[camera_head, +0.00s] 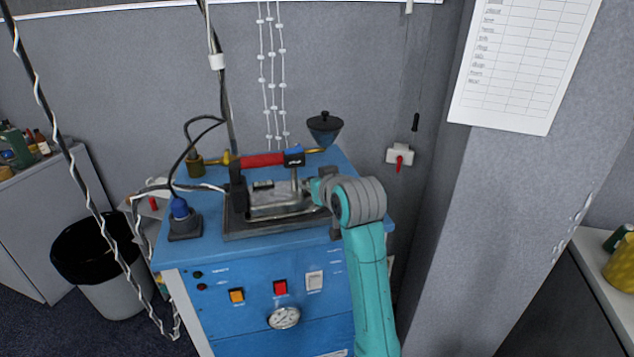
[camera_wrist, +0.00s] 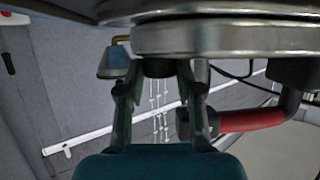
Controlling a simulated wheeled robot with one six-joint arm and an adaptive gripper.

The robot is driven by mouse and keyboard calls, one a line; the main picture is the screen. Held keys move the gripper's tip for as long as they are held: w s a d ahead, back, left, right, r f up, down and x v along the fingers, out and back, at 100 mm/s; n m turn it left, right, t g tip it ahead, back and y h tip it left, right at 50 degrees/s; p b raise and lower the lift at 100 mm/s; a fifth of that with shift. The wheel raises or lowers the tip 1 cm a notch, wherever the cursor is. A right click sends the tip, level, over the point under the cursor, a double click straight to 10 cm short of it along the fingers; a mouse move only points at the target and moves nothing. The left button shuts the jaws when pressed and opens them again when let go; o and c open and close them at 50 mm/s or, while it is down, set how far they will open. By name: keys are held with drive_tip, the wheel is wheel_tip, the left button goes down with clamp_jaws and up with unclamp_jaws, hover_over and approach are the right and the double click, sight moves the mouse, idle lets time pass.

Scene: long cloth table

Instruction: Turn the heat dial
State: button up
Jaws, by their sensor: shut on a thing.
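My teal arm reaches over the blue machine (camera_head: 225,340) from the front right. My gripper (camera_head: 314,190) is at the right end of the metal apparatus (camera_head: 275,207) on top of the machine. In the wrist view, my gripper (camera_wrist: 158,80) has its two fingers closed around a dark round knob (camera_wrist: 158,68), which appears to be the heat dial. The knob sits against a thick round metal part (camera_wrist: 230,38). Its markings cannot be seen. In the head view the knob is hidden by my gripper and wrist.
A blue-capped fitting (camera_head: 180,210) with cables is at left. The front panel has buttons and a round gauge (camera_head: 284,317). A grey pillar (camera_head: 520,190) rises to the right.

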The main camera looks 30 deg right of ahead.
drive_tip(key=shift+w+a+m+g+h, duration=0.15)
drive_tip(key=shift+m+g+h, duration=0.2)
drive_tip(key=shift+m+h, duration=0.5)
drive_tip(key=shift+s+a+m+g+h, duration=0.15)
drive_tip(key=shift+m+g+h, duration=0.2)
drive_tip(key=shift+m+h, duration=0.5)
drive_tip(key=shift+w+h, duration=0.1)
drive_tip(key=shift+h, duration=0.2)
drive_tip(key=o, duration=1.2)
drive_tip(key=shift+c, duration=0.2)
drive_tip(key=v, duration=0.8)
